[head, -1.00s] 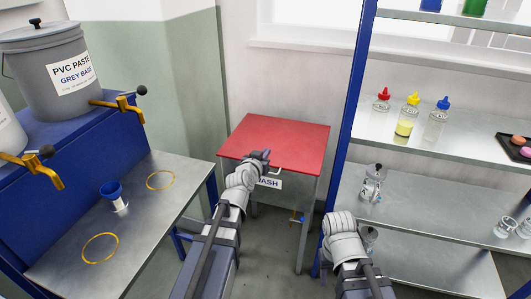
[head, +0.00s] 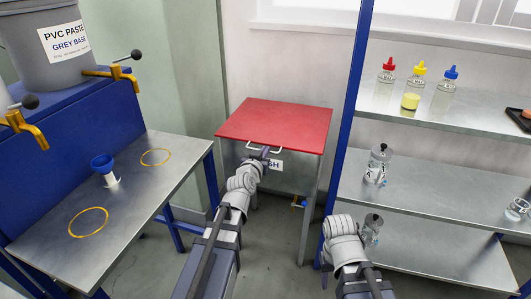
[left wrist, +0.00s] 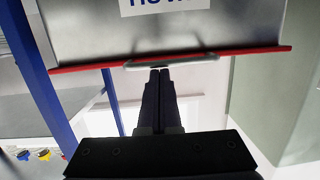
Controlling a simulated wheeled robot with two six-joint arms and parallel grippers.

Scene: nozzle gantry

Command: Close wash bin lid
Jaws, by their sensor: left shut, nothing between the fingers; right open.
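The wash bin (head: 285,185) is a grey metal box on legs with a white label, partly covered by my left arm. Its red lid (head: 275,122) lies flat across the top, with no gap visible at the front edge. A pale handle (head: 250,147) sits on that front edge. My left gripper (head: 264,153) is shut and empty at the handle. In the left wrist view, its fingertips (left wrist: 159,72) are right at the handle (left wrist: 185,61); I cannot tell whether they touch. My right gripper (head: 326,272) is low at the right, mostly hidden behind its own wrist.
A steel bench (head: 130,195) with a blue funnel cup (head: 104,168) and yellow rings stands left. A blue-framed shelf (head: 346,130) with bottles and jars stands close on the bin's right. Open floor lies between bench and bin.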

